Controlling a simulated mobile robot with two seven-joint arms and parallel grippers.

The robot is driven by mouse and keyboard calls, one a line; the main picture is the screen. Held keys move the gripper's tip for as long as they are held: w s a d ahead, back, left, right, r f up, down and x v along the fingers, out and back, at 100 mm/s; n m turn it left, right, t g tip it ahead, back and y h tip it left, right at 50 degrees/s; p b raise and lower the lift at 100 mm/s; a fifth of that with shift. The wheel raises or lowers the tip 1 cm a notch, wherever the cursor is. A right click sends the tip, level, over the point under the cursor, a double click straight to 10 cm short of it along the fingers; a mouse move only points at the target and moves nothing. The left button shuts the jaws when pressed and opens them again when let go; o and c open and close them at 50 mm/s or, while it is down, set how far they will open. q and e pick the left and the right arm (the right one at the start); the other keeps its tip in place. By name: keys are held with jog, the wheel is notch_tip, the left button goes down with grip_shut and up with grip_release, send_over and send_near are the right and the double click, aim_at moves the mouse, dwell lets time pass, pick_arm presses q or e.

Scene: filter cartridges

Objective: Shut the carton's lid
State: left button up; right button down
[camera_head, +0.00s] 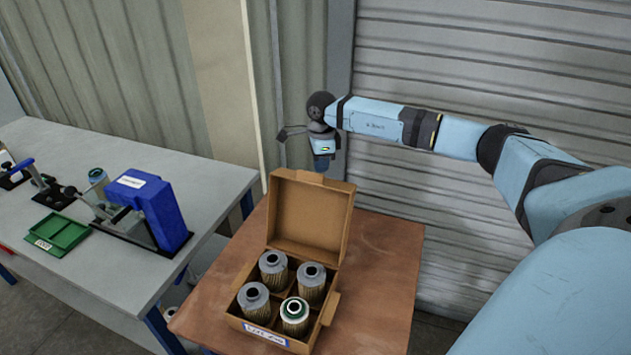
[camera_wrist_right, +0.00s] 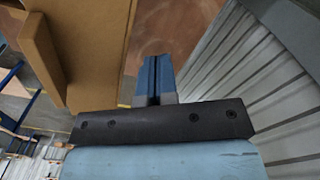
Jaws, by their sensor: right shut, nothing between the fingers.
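The open cardboard carton (camera_head: 328,310) stands on a brown table. Several filter cartridges (camera_head: 273,268) stand upright in its compartments; one has a green and white top. Its lid (camera_head: 309,215) stands up at the back edge, leaning slightly backward. My right gripper (camera_head: 322,164) is just behind the lid's top edge, pointing down, its tips partly hidden by the lid. In the right wrist view the fingers (camera_wrist_right: 154,78) are together and empty, beside the cardboard lid (camera_wrist_right: 85,45). I cannot tell whether they touch it. My left gripper is not in view.
The brown table (camera_head: 385,270) has free room right of the carton. A grey bench (camera_head: 110,265) at the left holds a blue device (camera_head: 155,208) and a green tray (camera_head: 58,234). A ribbed shutter (camera_head: 480,80) stands close behind my right arm.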

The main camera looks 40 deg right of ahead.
aim_at(313, 178)
jog(key=shift+f+b, duration=0.75)
jog(key=shift+f, duration=0.65)
jog(key=shift+s+a+r+p, duration=0.1)
jog(key=shift+s+a+p, duration=0.25)
jog(key=shift+a, duration=0.4)
jog(key=shift+s+a+r+p, duration=0.1)
jog(key=shift+s+a+p, duration=0.1)
jog(key=shift+s+a, duration=0.4)
jog(key=shift+w+a, duration=0.15)
jog(key=shift+s+a+r+p, duration=0.25)
jog(key=shift+a+r+p, duration=0.15)
jog(key=shift+a, duration=0.15)
jog(key=shift+s+a+r+p, duration=0.25)
jog(key=shift+a+r, duration=0.15)
jog(key=shift+a, duration=0.1)
jog(key=shift+s+a, duration=0.1)
jog(key=shift+a, duration=0.1)
